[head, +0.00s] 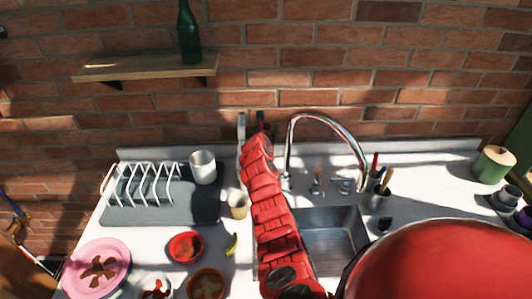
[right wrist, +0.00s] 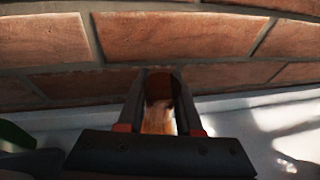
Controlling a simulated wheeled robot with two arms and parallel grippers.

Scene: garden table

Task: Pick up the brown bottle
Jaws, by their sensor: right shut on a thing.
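My right arm reaches up the middle of the head view, and its gripper (head: 252,120) is by the brick wall at the back of the counter. In the right wrist view the gripper (right wrist: 160,78) is shut on an orange-brown thing (right wrist: 157,120), which I take to be the brown bottle. Only a small part of it shows between the fingers; the rest is hidden. In the head view my arm and gripper hide it, so I cannot tell whether it is off the counter. My left gripper is not in view.
A green bottle (head: 189,35) stands on a wooden shelf (head: 145,66). A curved tap (head: 327,120) and sink (head: 335,240) are right of my arm. A dish rack (head: 145,185), white mug (head: 203,167), beige cup (head: 238,205), pink plate (head: 75,283) and red bowl (head: 171,250) are left.

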